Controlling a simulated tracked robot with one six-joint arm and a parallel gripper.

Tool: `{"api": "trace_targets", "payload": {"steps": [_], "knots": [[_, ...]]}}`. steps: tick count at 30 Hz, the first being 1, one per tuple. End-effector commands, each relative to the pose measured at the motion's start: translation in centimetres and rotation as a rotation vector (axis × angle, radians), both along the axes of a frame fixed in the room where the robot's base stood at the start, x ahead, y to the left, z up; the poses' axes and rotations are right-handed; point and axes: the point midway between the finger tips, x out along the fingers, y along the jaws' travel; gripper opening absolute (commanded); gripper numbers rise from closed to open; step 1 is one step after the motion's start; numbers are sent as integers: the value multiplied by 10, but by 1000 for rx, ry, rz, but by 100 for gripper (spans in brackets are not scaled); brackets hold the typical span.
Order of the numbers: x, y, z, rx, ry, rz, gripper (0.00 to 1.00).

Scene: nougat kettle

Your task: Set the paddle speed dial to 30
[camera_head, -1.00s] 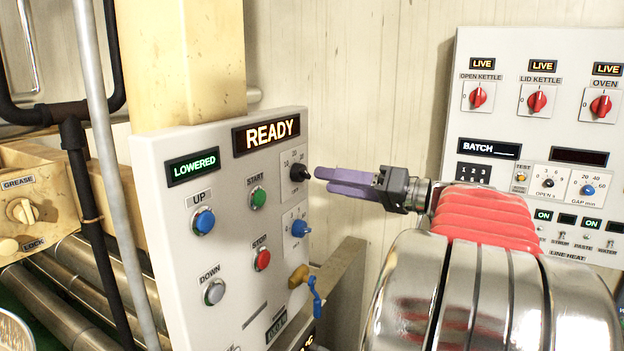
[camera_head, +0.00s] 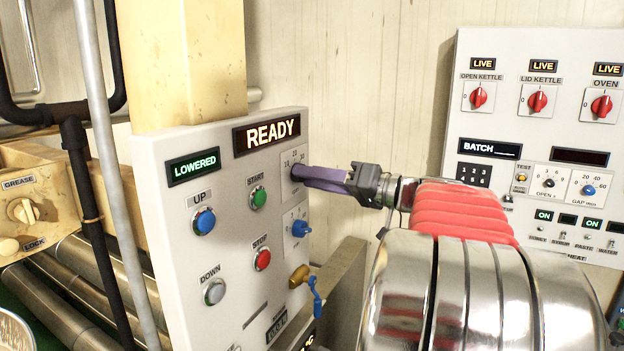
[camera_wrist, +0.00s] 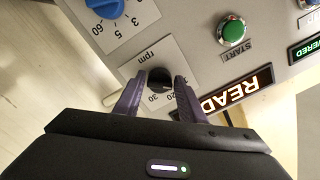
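The paddle speed dial is a black knob (camera_wrist: 160,78) on a white plate marked rpm, with 20 and 30 readable in the wrist view. My gripper (camera_wrist: 160,80) has its two purple fingers on either side of the knob, with what look like narrow gaps between fingers and knob. Whether they touch it is unclear. I cannot make out the knob's pointer.
The panel (camera_head: 160,160) also carries a green START button (camera_head: 258,197), a red STOP button (camera_head: 262,259), a blue dial (camera_head: 300,228) below the black one, and a lit READY display (camera_head: 266,134). A second panel (camera_head: 470,110) with red switches stands at the right.

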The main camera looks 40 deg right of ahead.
Motion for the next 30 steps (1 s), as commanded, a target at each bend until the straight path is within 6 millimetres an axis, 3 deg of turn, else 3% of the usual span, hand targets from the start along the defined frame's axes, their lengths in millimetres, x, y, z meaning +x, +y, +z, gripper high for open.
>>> {"api": "trace_targets", "payload": {"steps": [11, 20, 30], "knots": [[0, 0, 0, 0, 1, -1, 10], [0, 0, 0, 20, 8, 1, 9], [0, 0, 0, 166, 60, -1, 9]]}}
